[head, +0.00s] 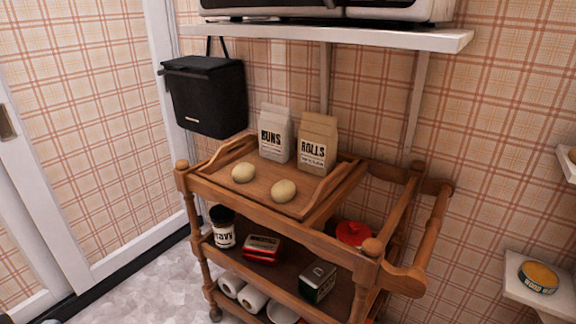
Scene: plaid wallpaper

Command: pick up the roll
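Two pale, round bread pieces lie apart on the wooden tray top (262,207) of a trolley. The left one (243,172) is in front of a whitish bag marked BUNS (276,133). The right one (283,190) is nearer the tray's front edge, in front and to the left of a brown bag marked ROLLS (318,143). They look almost alike, and I cannot tell by shape which is the roll. Neither of my grippers is in view.
A white shelf (330,36) with an appliance hangs above the bags. A black box (206,97) hangs on the wall at left. The trolley's middle shelf holds a jar (222,227) and several tins. White paper rolls (231,284) lie below. The tray front is clear.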

